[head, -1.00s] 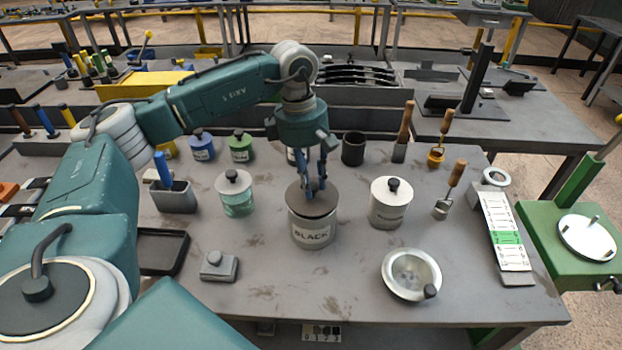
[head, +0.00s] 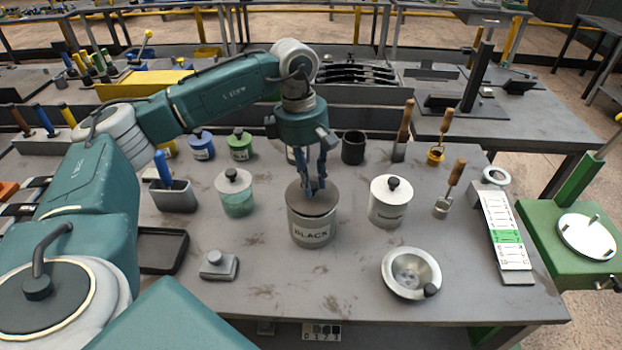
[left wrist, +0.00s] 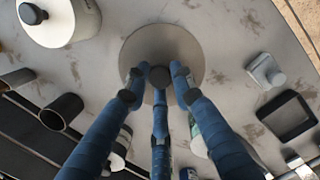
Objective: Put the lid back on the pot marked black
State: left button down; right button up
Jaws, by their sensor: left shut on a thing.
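The pot marked BLACK (head: 311,234) stands upright in the middle of the table, its label facing me. A round grey-brown lid (head: 304,206) lies level over its mouth in the head view; I cannot tell if any gap is left under the rim. My left gripper (head: 314,188) comes down from above, its blue fingers shut on the lid's dark knob. In the left wrist view the lid (left wrist: 180,42) shows as a disc around the fingertips, with the knob (left wrist: 160,76) between them, and it hides the pot below. My right gripper is not in view.
A white lidded pot (head: 389,208) stands to the right, a green-banded lidded jar (head: 236,200) to the left. A metal dish (head: 409,285) with a dark knob lies front right. A small grey block (head: 218,270) and a black tray (head: 182,255) are front left. The front middle is clear.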

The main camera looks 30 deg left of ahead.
pick_arm(q)
jog(key=shift+f, duration=0.15)
dwell(0.5)
dwell(0.4)
dwell(0.5)
jog(key=c, duration=0.9)
grip_release()
